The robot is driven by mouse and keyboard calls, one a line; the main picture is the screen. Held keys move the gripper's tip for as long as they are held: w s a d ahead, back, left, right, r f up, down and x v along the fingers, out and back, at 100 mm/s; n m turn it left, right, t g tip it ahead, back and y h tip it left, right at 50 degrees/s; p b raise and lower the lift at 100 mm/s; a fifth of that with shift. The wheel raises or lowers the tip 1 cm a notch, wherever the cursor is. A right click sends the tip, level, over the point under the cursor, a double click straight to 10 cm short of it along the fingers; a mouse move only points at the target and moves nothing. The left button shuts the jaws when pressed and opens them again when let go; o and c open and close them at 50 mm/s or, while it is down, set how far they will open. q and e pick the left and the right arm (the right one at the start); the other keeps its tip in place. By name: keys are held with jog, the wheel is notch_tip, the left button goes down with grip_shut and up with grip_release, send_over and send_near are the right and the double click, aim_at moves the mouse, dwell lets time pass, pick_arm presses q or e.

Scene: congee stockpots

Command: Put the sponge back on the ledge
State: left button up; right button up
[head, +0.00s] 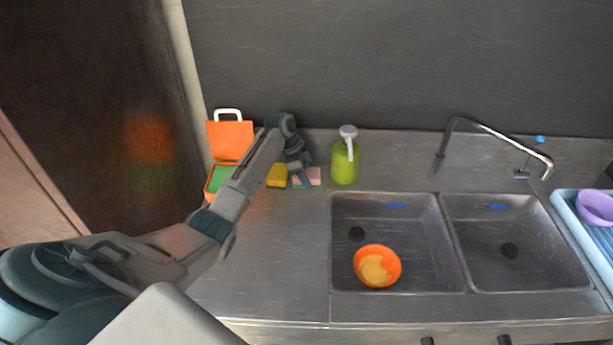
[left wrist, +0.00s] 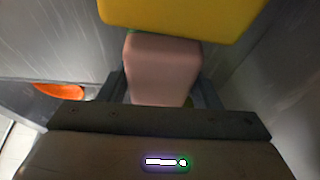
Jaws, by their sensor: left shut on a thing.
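My left gripper (head: 302,178) reaches down to the counter behind and left of the sinks. It is shut on a pink sponge (head: 314,176), which shows between the fingers in the left wrist view (left wrist: 163,70). A yellow sponge (head: 277,176) lies just left of the gripper. It fills the top of the left wrist view (left wrist: 180,14), close to the pink sponge. I cannot tell whether the two touch. The fingers hide part of the pink sponge in the head view. My right gripper is not in view.
A green soap bottle (head: 344,162) stands right of the gripper. An open orange box (head: 231,141) stands at the left. An orange bowl (head: 365,256) sits in the left sink (head: 430,270). The right sink (head: 530,225) is empty. The counter (head: 280,250) in front is clear.

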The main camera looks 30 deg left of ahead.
pick_arm(q)
jog(key=shift+f, duration=0.1)
jog(key=o, duration=0.9)
jog(key=shift+o, duration=0.2)
jog(key=shift+a+r, duration=0.15)
jog(key=shift+r, duration=0.25)
jog(key=b+v, duration=0.4)
jog(key=v, duration=0.6)
jog(key=shift+s+a+r, duration=0.1)
jog(key=shift+s+r, duration=0.1)
jog(key=shift+r, duration=0.05)
jog(key=shift+s+a+r, duration=0.1)
jog(key=shift+r, duration=0.3)
